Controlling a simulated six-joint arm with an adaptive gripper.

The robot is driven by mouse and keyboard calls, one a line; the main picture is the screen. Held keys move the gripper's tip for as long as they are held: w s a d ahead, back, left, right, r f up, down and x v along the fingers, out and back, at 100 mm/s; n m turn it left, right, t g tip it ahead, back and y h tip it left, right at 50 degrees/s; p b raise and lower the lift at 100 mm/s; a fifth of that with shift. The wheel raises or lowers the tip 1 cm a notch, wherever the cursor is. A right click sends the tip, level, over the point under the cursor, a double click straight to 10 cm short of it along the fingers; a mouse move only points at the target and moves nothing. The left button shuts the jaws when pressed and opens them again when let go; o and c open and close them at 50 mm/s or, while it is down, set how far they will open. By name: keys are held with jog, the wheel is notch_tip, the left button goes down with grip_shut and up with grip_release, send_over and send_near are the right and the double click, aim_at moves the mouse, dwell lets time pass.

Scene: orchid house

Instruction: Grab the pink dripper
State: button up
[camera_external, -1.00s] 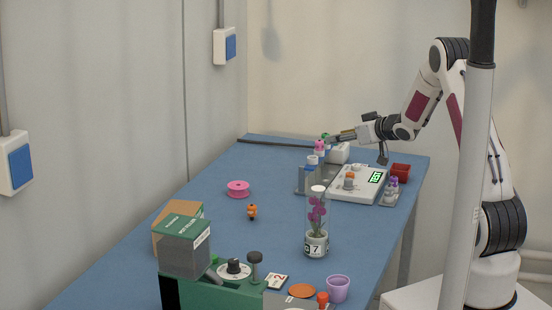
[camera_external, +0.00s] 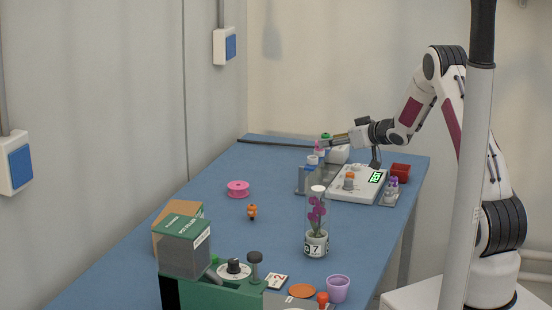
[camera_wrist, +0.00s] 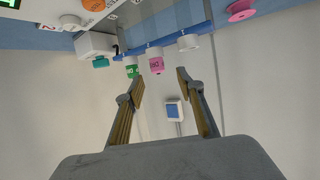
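The pink dripper (camera_wrist: 156,62) shows in the wrist view with a dark label, hanging from a blue-edged rack (camera_wrist: 150,48) between a green dripper (camera_wrist: 131,70) and a white one (camera_wrist: 189,42). In the external view the pink dripper (camera_external: 318,147) is small and partly covered by my gripper (camera_external: 327,145) at the far end of the table. In the wrist view my gripper (camera_wrist: 160,83) is open, its fingertips apart with nothing between them. The pink dripper lies just beyond the gap between the fingertips; I see no contact.
A white box with a teal cap (camera_wrist: 97,45) stands close beside the green dripper. A white device with a green display (camera_external: 358,184) and a red bin (camera_external: 400,172) are on the right. A pink spool (camera_external: 238,188) and a glass-covered orchid (camera_external: 316,220) stand nearer the front.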

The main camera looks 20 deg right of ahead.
aim_at(321, 151)
jog(key=shift+w+f, duration=0.1)
dwell(0.3)
jog(key=shift+x, duration=2.55)
jog(key=shift+d+f, duration=0.15)
jog(key=shift+d, duration=0.05)
jog(key=c, duration=0.9)
